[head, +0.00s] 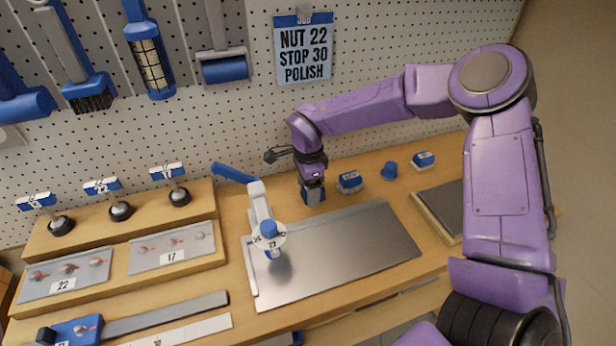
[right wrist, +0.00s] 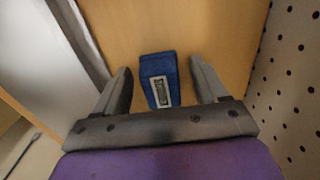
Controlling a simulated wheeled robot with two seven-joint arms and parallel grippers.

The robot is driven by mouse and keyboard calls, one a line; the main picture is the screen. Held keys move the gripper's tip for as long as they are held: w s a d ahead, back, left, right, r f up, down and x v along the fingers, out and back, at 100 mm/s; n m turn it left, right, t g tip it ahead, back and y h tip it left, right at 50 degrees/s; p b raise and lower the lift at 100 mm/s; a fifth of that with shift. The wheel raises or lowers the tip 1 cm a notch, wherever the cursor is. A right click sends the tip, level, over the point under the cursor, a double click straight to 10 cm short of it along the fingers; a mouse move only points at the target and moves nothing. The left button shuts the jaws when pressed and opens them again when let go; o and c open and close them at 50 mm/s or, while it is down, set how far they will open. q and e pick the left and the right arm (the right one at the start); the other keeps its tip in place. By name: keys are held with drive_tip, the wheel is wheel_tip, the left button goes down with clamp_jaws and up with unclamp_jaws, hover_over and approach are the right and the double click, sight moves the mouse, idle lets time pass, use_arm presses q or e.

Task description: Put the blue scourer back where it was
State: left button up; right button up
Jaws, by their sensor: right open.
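A blue block with a small pale framed label (right wrist: 158,72), which looks like the blue scourer, lies on the wooden bench between the two fingers of my right gripper (right wrist: 160,88) in the right wrist view. The fingers are apart, with a gap on each side of the block. In the head view my right gripper (head: 312,182) points down over the block (head: 312,196) at the back of the bench, partly hiding it. I cannot tell its exact kind. My left gripper is not in view.
A grey-blue block (head: 349,182), a blue cup-like piece (head: 389,171) and a blue-and-white block (head: 423,160) stand to the right. A metal plate (head: 340,255) with a white-and-blue lever arm (head: 262,215) lies in front. The pegboard (head: 400,60) rises close behind.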

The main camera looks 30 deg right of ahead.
wheel_tip(320, 180, up, 11)
drive_tip(key=b, duration=0.1)
drive_tip(key=shift+r, duration=0.2)
